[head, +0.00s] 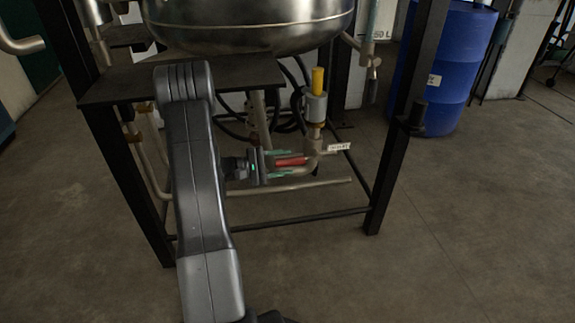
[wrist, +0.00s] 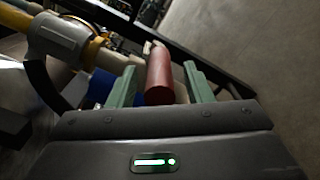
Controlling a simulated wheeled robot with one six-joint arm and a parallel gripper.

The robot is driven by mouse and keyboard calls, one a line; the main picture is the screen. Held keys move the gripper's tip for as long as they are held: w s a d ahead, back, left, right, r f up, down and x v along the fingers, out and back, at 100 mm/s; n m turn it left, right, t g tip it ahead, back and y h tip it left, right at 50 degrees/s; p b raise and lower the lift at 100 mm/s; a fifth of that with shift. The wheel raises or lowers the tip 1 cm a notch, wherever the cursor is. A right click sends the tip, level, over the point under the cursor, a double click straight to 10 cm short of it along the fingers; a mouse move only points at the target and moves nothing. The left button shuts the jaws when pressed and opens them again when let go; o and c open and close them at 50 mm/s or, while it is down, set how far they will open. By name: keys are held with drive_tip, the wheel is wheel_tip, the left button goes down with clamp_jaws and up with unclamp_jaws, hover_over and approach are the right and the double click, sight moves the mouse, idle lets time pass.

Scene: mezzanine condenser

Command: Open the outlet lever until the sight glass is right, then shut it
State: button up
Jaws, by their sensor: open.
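The outlet lever is a red handle (head: 292,161) below the vessel, by a small white tag (head: 339,147) whose lettering is too small to read surely. In the wrist view the red lever (wrist: 159,76) stands between the two green fingers. My gripper (head: 279,163) is open around the lever, with a gap on the right side; on the left the finger is close and I cannot tell if it touches. A grey fitting with a yellow top (head: 317,95) stands above the outlet pipe; it also shows in the wrist view (wrist: 62,38). I cannot make out a sight glass level.
A steel vessel (head: 250,25) hangs above in a dark frame, whose right leg (head: 393,150) stands near the outlet. A blue drum (head: 443,65) stands behind right. The floor (head: 480,220) at right is clear.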

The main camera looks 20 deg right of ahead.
drive_tip(key=shift+x, duration=0.75)
drive_tip(key=shift+c, duration=0.5)
clamp_jaws()
drive_tip(key=shift+f+h+b, duration=0.5)
drive_tip(key=shift+f+b, duration=0.3)
drive_tip(key=shift+b, duration=0.35)
drive_tip(key=shift+d+f+g+h+b, duration=0.15)
drive_tip(key=shift+f+g+h+b, duration=0.25)
drive_tip(key=shift+h+b, duration=0.65)
drive_tip(key=shift+f, duration=0.1)
drive_tip(key=shift+o, duration=0.5)
unclamp_jaws()
